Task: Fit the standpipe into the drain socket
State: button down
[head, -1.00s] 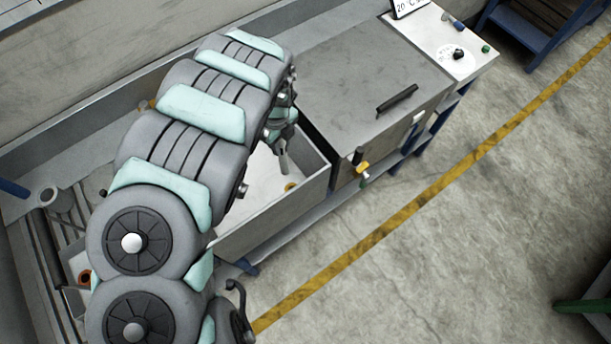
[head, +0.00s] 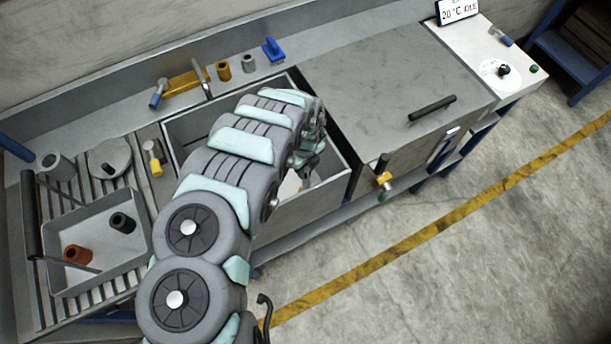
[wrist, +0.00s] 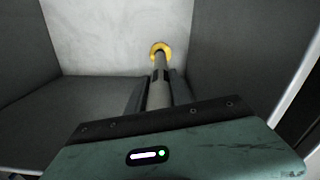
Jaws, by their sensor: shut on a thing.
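The standpipe (wrist: 159,92) is a slim grey tube in the wrist view, pointing away from me. My gripper (wrist: 160,78) is shut on it, with a dark finger on each side. The drain socket (wrist: 161,46) is a yellow ring on the pale basin floor. The pipe's far end overlaps the ring; I cannot tell whether it is inside or just above it. In the head view my gripper (head: 309,163) is low inside the basin (head: 318,197), near its right end. My arm hides much of the basin, and the pipe and socket are not clear there.
Basin walls stand close around my gripper. A lidded grey unit (head: 395,75) adjoins on the right, with a yellow-collared valve (head: 384,181) in front. Small parts, including a blue one (head: 272,49), stand on the back ledge. A tray (head: 70,225) with bushings lies left.

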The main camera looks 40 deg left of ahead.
aim_at(306, 176)
jog(key=shift+f, duration=2.55)
jog(key=c, duration=1.1)
grip_release()
jog(key=shift+c, duration=0.2)
notch_tip(306, 176, up, 12)
jog(key=shift+r+p, duration=0.1)
jog(key=shift+p, duration=0.5)
